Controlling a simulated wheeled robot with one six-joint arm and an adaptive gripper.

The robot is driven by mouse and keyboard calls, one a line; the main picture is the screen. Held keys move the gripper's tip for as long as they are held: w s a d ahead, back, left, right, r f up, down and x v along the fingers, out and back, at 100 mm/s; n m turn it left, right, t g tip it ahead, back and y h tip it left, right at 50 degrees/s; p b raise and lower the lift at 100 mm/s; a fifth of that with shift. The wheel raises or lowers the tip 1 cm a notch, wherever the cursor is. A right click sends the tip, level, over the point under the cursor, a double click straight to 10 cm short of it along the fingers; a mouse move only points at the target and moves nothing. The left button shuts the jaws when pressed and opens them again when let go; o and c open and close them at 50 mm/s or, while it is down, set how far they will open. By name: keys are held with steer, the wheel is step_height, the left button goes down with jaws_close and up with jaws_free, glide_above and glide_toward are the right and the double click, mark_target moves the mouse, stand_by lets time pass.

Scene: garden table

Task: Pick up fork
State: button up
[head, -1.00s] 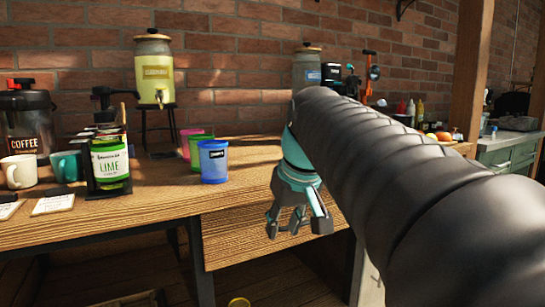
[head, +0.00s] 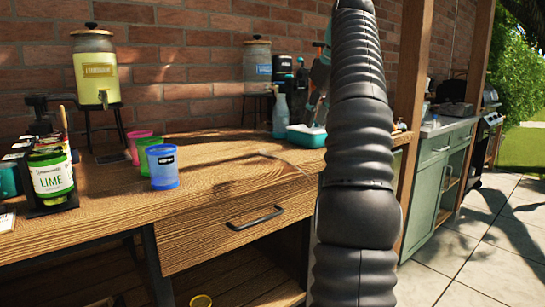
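A thin, slender utensil (head: 287,160) with a small pale end lies on the wooden table. It may be the fork, but it is too small to tell. My arm rises through the right half of the head view and hides part of the table. A teal and grey part at its left edge, near the top, looks like my gripper (head: 317,95). It is mostly hidden behind the arm and stands above the back of the table. I cannot tell whether it is open or shut.
Blue (head: 162,167), green and pink cups stand left of centre, with a lime bottle (head: 52,178) further left. A teal tub (head: 306,137) and a spray bottle (head: 280,115) stand at the back. The table (head: 215,190) between cups and utensil is clear. A green cabinet (head: 436,175) is right.

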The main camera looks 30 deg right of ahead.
glide_toward(297, 167)
steer(key=shift+x, duration=0.85)
steer(key=shift+b+x, duration=1.05)
steer(key=shift+x, duration=2.2)
steer(key=shift+s, duration=0.1)
jaws_close()
